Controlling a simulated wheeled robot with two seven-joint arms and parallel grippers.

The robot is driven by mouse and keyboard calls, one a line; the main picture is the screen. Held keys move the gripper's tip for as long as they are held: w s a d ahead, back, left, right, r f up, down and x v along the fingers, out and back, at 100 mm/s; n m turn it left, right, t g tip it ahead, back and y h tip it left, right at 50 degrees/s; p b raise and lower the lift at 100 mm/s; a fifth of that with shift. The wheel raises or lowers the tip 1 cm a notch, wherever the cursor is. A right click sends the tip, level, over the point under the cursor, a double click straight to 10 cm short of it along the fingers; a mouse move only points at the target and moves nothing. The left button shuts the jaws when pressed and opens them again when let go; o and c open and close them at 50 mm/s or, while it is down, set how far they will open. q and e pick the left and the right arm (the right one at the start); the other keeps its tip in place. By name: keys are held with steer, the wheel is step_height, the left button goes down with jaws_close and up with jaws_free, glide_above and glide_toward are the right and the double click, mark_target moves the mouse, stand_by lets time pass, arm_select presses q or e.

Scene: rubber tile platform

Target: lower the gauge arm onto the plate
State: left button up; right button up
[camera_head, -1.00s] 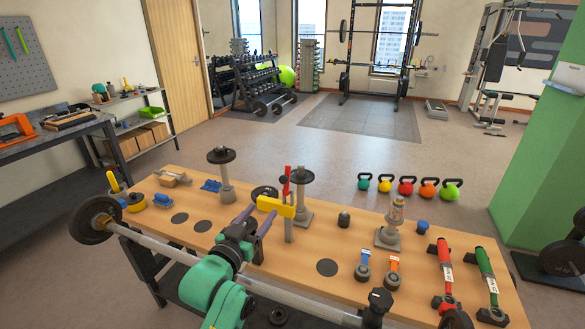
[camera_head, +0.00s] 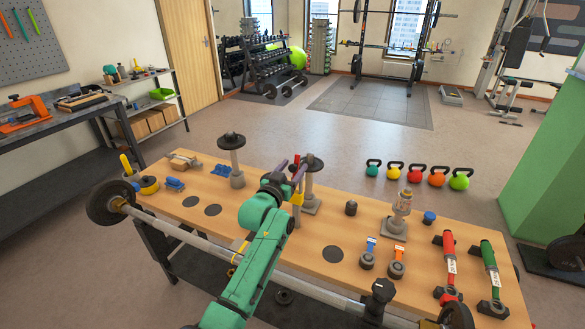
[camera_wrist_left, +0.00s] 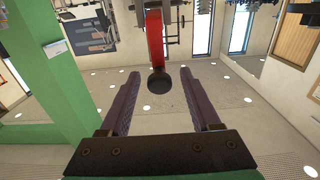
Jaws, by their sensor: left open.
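The gauge arm appears to be the red bar with a black round end (camera_wrist_left: 158,82) in the left wrist view, standing between my finger tips with gaps beside it. In the head view only a yellow part (camera_head: 297,198) and a bit of red show behind my arm. My left gripper (camera_head: 288,167) is open at this stand; its purple fingers also show in the wrist view (camera_wrist_left: 160,74). A black plate on a grey post (camera_head: 312,161) stands just right of the gripper, another plate on a post (camera_head: 231,141) to the left. I cannot tell which plate is the task's.
The wooden table (camera_head: 300,258) also bears a lamp-like stand (camera_head: 399,215), a small black weight (camera_head: 351,208), and red (camera_head: 448,262) and green (camera_head: 490,265) handled tools. A barbell (camera_head: 210,250) runs along its front edge. Kettlebells (camera_head: 415,173) stand on the floor behind.

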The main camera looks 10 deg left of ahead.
arm_select(q)
steer(key=shift+f, duration=0.1)
jaws_close()
stand_by(1.3)
